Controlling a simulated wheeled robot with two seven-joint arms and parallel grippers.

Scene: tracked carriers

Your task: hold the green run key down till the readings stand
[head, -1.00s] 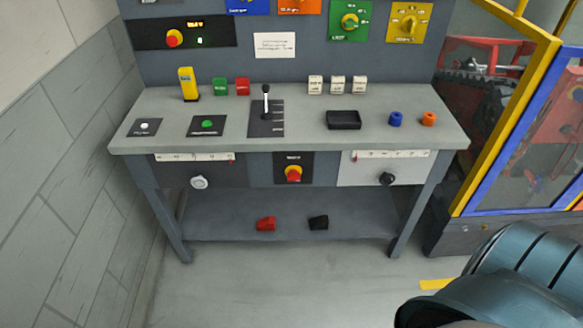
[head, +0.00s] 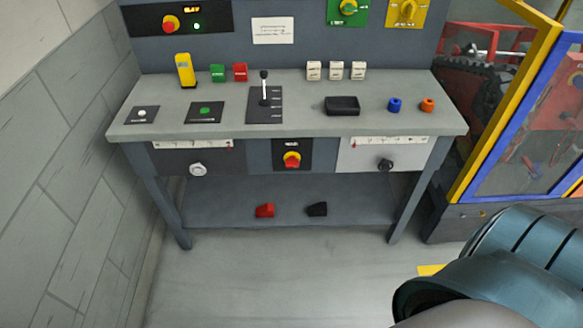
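The green run key (head: 205,111) is a round green button on a black plate (head: 190,118) on the left of the bench top. Nothing touches it. Two white scale strips with red marks, the left one (head: 180,144) and the right one (head: 390,140), sit on the bench front; their figures are too small to read. A black panel with a small lit display (head: 193,10) is at the upper left of the back board. Neither gripper is in view; only a teal part of my own body shows at the lower right.
The grey bench (head: 300,130) also carries a lever (head: 264,88), a yellow handset (head: 185,70), a black tray (head: 342,106) and several small blocks. Red (head: 264,210) and black (head: 317,209) pieces lie on the lower shelf. A yellow-and-blue frame (head: 507,110) stands at right.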

